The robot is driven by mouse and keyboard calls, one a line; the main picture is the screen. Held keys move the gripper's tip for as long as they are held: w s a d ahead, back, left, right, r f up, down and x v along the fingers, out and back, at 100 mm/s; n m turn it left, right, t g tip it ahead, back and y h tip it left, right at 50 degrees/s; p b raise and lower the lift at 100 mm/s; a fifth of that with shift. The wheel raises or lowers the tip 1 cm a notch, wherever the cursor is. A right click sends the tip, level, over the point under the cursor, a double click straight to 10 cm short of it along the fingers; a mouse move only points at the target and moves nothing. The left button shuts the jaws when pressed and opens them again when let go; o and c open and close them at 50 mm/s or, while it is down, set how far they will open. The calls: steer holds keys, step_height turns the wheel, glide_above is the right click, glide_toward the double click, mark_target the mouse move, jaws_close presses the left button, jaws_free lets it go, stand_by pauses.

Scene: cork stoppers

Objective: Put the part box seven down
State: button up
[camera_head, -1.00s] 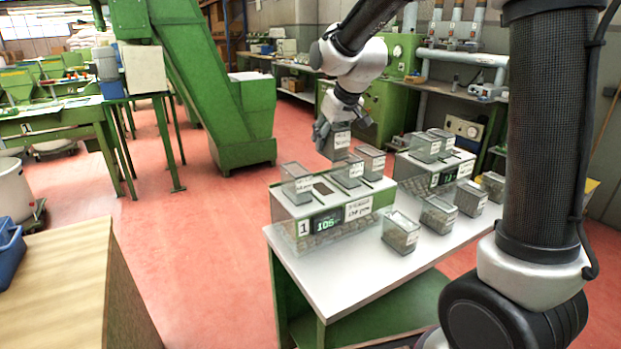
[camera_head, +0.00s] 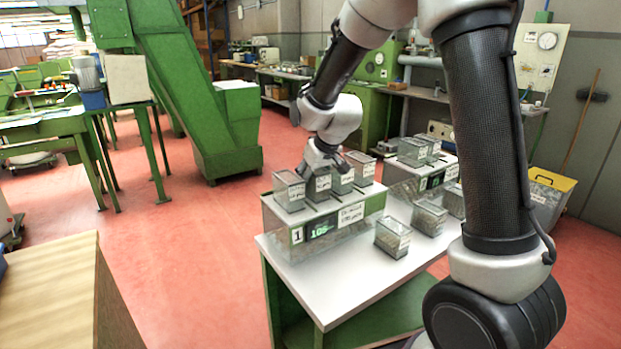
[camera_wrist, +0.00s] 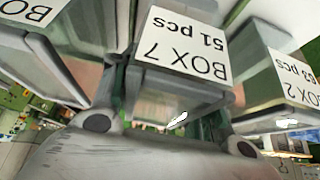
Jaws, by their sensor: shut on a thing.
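Part box seven (camera_head: 317,187) is a clear grey box with a white label. It stands upright in the row on top of the scale marked 1 (camera_head: 273,226), level with its neighbours. Its label "BOX 7, 51 pcs" (camera_wrist: 188,45) is large in the wrist view. My gripper (camera_head: 322,160) is above it, shut on its upper part; it also shows in the wrist view (camera_wrist: 168,118). The box's underside is hidden, so I cannot tell whether it bears fully on the scale.
One box (camera_head: 289,189) is close on the left, another (camera_head: 342,179) close on the right; box 2 (camera_wrist: 288,72) neighbours it in the wrist view. A second scale (camera_head: 405,184) stands behind. Several boxes, including a front one (camera_head: 393,238), are on the white table (camera_head: 325,288).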

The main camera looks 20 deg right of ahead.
mark_target(322, 173)
steer(key=shift+f, duration=0.1)
steer(key=o, duration=0.8)
steer(key=shift+c, duration=0.2)
steer(key=v, duration=1.1)
steer(key=shift+r, duration=0.2)
steer(key=shift+s+d+r, duration=0.25)
steer(key=shift+s+r, duration=0.05)
steer(key=shift+r, duration=0.15)
steer(key=s+d+r+m, duration=0.1)
steer(key=s+d, duration=0.3)
steer(key=s, duration=0.5)
steer(key=s+d+m+g+h, duration=0.1)
steer(key=s+d, duration=0.3)
steer(key=s, duration=0.5)
steer(key=s+d+r+m, duration=0.1)
steer(key=s+d, duration=0.3)
steer(key=s, duration=0.6)
steer(key=shift+d+r+m+g+h, duration=0.3)
steer(key=shift+d+r+h, duration=0.05)
steer(key=shift+d+h, duration=0.05)
